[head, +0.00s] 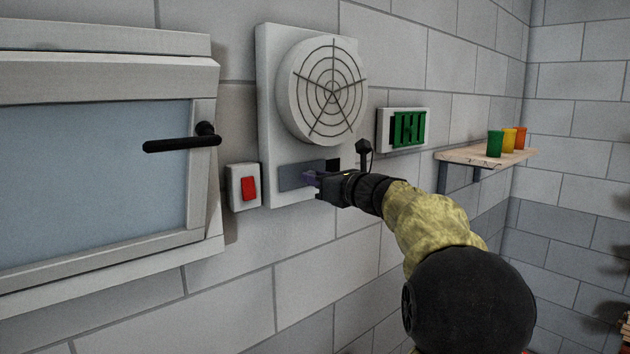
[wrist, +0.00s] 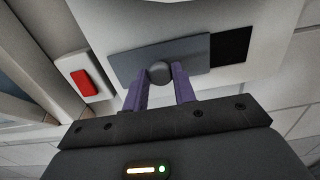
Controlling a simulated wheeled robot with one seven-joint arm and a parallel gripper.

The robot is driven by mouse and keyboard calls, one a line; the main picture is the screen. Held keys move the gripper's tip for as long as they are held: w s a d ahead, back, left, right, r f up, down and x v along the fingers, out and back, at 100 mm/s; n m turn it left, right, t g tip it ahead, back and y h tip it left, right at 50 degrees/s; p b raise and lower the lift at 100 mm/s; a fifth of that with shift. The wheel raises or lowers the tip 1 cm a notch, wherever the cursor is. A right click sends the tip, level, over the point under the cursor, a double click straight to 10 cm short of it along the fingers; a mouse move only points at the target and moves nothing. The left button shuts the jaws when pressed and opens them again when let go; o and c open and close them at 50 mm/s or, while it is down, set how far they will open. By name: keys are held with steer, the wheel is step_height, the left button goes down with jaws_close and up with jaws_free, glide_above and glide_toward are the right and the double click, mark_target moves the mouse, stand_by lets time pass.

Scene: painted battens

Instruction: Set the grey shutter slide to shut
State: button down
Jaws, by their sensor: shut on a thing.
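The grey shutter slide (head: 296,177) is a flat plate low on the white fan panel (head: 269,120), below the round grille. In the wrist view the slide (wrist: 130,67) has a round grey knob (wrist: 159,72), and a black opening (wrist: 230,45) shows to the right of the plate. The opening also shows as a small dark patch in the head view (head: 333,164). My gripper (head: 313,179) is at the slide. In the wrist view the purple fingers of my gripper (wrist: 160,80) stand on either side of the knob, shut on it.
A white switch with a red rocker (head: 249,188) is just left of the panel. Further left is a window with a black handle (head: 180,143). To the right are a vent with green slats (head: 409,127) and a shelf (head: 465,156) with green, yellow and orange cups.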

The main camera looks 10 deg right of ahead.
steer(key=shift+a, duration=0.15)
steer(key=c, duration=1.2)
jaws_free()
steer(key=shift+s+a, duration=0.1)
steer(key=shift+o, duration=0.2)
steer(key=b+v, duration=0.6)
steer(key=v, duration=1.1)
steer(key=shift+d, duration=0.2)
steer(key=shift+s, duration=0.1)
